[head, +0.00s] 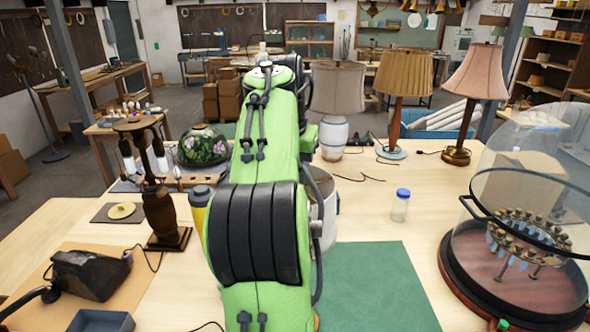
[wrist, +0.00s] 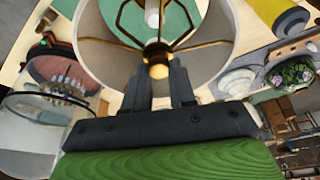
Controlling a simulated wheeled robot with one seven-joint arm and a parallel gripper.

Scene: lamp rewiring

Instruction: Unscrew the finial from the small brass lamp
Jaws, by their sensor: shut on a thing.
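The small brass lamp shows from above in the wrist view as a pale round shade (wrist: 215,62) with brass spokes meeting at the centre. The brass finial (wrist: 158,70) sits at that centre. My gripper (wrist: 160,80) reaches over the shade's near rim, its two dark fingers shut on the finial from both sides. A white bulb (wrist: 152,15) shows inside the shade. In the head view my green arm hides the gripper, the finial and most of the lamp; only the shade's right edge (head: 328,197) shows. The lamp's base is hidden.
A glass dome with a small chandelier (head: 520,235) stands at the right. A small blue-capped jar (head: 401,205) and the green mat (head: 385,285) are nearer the middle. Several shaded lamps stand behind, including a pleated one (head: 402,75). A dark wooden lamp (head: 158,200) stands left.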

